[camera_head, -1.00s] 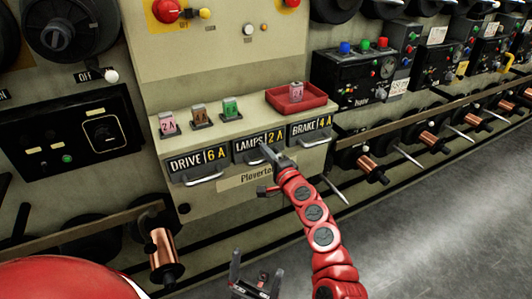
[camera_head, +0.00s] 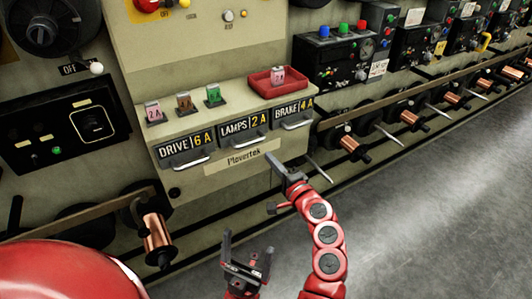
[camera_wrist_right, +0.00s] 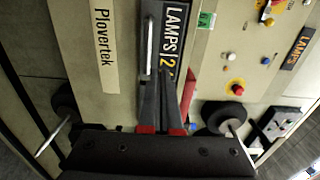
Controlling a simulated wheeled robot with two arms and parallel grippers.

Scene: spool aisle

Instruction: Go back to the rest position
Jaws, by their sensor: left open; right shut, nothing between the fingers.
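My right gripper (camera_head: 273,160) is shut and empty, in front of the cabinet, right of the Plovertek label in the head view. In the right wrist view its fingers (camera_wrist_right: 162,82) point toward the LAMPS drawer handle (camera_wrist_right: 149,48); a gap shows in the head view between gripper and handle. My left gripper (camera_head: 247,246) is open and empty, low in the head view. The DRIVE (camera_head: 187,146), LAMPS (camera_head: 243,124) and BRAKE (camera_head: 293,108) drawer fronts look closed.
Pink (camera_head: 153,112), brown (camera_head: 184,102) and green (camera_head: 213,95) fuses stand on the ledge. A red tray (camera_head: 262,89) holds another pink fuse (camera_head: 278,74). A copper spool (camera_head: 157,236) sits at lower left. Grey floor (camera_head: 430,220) at right is clear.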

